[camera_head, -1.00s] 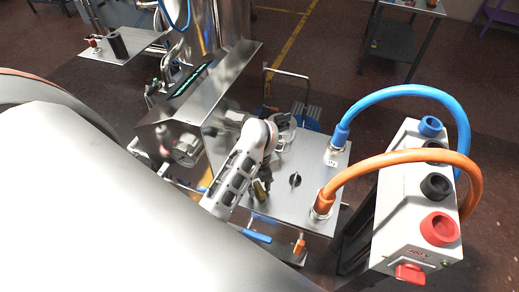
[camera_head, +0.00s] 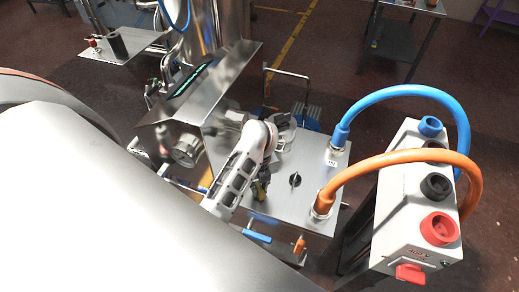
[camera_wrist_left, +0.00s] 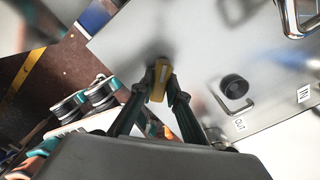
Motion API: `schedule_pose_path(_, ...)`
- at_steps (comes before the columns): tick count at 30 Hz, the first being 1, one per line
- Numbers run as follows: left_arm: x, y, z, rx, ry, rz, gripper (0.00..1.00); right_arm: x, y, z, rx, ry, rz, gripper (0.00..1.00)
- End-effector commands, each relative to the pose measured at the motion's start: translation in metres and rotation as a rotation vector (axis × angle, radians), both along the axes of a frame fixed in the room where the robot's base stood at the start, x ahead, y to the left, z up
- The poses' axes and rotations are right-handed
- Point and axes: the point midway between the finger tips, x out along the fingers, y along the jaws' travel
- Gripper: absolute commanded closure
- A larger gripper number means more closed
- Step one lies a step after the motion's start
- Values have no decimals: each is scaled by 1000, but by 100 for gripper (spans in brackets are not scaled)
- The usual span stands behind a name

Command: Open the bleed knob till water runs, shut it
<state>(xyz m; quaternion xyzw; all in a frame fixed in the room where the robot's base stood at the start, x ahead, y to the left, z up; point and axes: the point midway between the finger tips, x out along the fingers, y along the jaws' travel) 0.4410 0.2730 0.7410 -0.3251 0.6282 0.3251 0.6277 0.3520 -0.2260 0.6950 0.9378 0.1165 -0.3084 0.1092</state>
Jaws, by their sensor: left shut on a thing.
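My left gripper (camera_head: 264,180) comes down over the steel box top (camera_head: 305,210). In the left wrist view its fingertips (camera_wrist_left: 160,84) are shut on a small yellow knob (camera_wrist_left: 159,89), which I take to be the bleed knob. In the head view the knob is mostly hidden by the arm and fingers. No running water is visible in either view. My right gripper is not in view.
A black knob (camera_head: 295,180) stands close by on the box top. Blue (camera_head: 400,91) and orange (camera_head: 400,157) hoses arch from the box to a white unit (camera_head: 399,220) at right. A blue-handled lever (camera_head: 257,236) is at the front edge.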

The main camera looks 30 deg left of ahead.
Motion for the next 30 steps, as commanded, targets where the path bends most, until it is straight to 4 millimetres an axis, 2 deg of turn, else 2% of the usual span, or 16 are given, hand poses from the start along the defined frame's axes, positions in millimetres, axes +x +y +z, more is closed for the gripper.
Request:
schedule_pose_path(8,0,0,0,1,-1,-194,100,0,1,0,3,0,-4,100)
schedule_pose_path(30,0,1,0,2,-1,-898,100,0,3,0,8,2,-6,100)
